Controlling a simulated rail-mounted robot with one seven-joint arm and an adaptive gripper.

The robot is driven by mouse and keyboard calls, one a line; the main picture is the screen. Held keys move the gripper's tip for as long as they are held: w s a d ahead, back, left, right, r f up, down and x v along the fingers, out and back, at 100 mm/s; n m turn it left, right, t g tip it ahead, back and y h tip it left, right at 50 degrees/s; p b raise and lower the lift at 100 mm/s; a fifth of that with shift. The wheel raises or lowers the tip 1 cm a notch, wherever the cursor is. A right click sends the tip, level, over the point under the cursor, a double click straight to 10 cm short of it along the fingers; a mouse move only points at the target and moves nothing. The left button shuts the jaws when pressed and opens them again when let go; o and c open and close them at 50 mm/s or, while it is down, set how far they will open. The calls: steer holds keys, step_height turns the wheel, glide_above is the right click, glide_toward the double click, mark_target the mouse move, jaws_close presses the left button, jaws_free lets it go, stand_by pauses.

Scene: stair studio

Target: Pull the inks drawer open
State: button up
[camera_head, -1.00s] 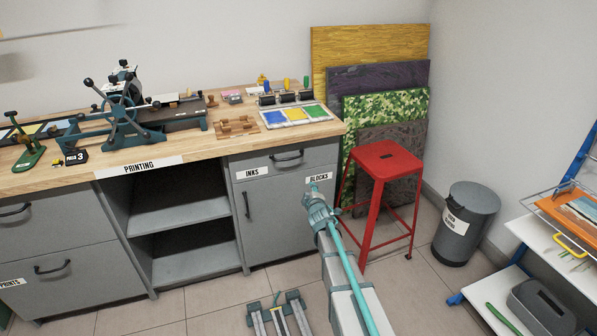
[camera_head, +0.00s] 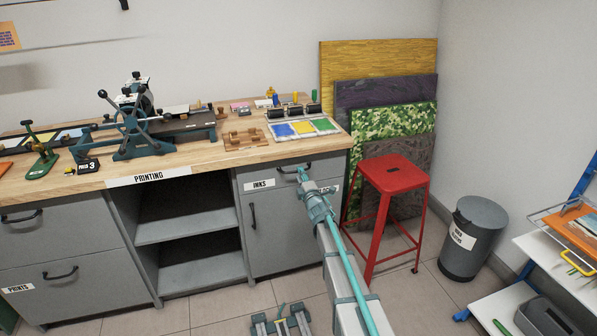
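The inks drawer (camera_head: 275,183) is the shallow grey top drawer at the right end of the workbench, with a white INKS label (camera_head: 260,184) at its left. Its front looks flush with the cabinet, so it appears shut. Its dark bar handle (camera_head: 288,171) is partly hidden by my gripper. My gripper (camera_head: 302,173), teal and grey, is in front of the drawer's upper right part, with its tip close to the handle in the picture. I cannot tell whether it touches the handle, or whether its fingers are open or shut.
A red stool (camera_head: 394,178) stands close on the right. Open shelves (camera_head: 185,222) are left of the drawer. A grey bin (camera_head: 470,238) stands farther right.

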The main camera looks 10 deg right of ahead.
steer(key=w, duration=0.3)
steer(key=shift+w+a+r, duration=0.15)
steer(key=shift+a, duration=0.1)
jaws_close()
